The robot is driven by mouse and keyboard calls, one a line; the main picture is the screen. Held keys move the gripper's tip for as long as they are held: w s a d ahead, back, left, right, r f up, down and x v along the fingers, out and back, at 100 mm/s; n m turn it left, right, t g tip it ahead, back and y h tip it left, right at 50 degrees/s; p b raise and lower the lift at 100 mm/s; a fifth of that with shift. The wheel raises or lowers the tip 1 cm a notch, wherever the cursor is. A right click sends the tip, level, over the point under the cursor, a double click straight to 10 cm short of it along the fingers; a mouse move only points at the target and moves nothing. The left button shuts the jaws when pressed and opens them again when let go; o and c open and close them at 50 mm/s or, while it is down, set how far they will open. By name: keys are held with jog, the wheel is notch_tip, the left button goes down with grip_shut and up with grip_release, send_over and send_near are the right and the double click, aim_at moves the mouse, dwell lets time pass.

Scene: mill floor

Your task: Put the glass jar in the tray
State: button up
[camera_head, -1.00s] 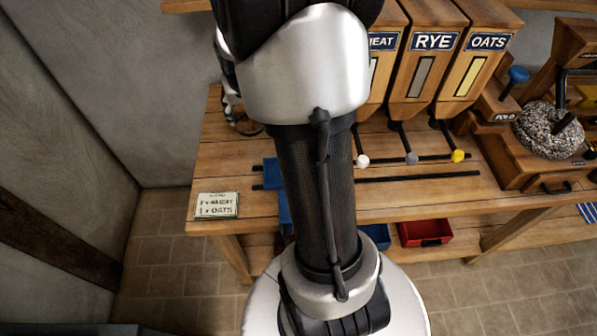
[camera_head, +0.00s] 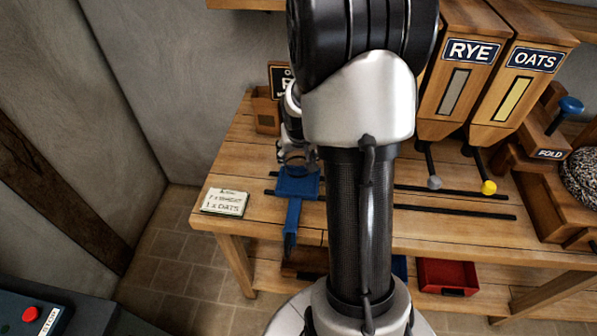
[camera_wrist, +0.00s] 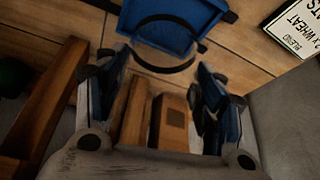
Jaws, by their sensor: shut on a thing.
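The blue tray (camera_head: 310,186) sits on the bench by the black rails, with a blue bar running toward the bench's front edge. It also shows at the top of the wrist view (camera_wrist: 205,12). My gripper (camera_head: 296,150) is above the tray's back part. In the wrist view, my gripper's blue-padded fingers (camera_wrist: 158,95) stand either side of a see-through thing with a dark curved rim (camera_wrist: 165,71), which I take as the glass jar. The jar is faint in the head view (camera_head: 297,161); whether its base touches the tray cannot be told.
A recipe card (camera_head: 225,202) lies left of the tray. A wooden box with a sign (camera_head: 267,112) stands behind. The RYE (camera_head: 470,60) and OATS (camera_head: 525,70) hoppers are at right. A red bin (camera_head: 447,274) is below. Bare bench top lies left of the gripper.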

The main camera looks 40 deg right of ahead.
aim_at(298, 167)
jog(key=shift+f+b, duration=1.1)
jog(key=shift+f, duration=1.5)
jog(key=shift+f, duration=0.2)
jog(key=o, duration=1.6)
jog(key=shift+o, duration=0.2)
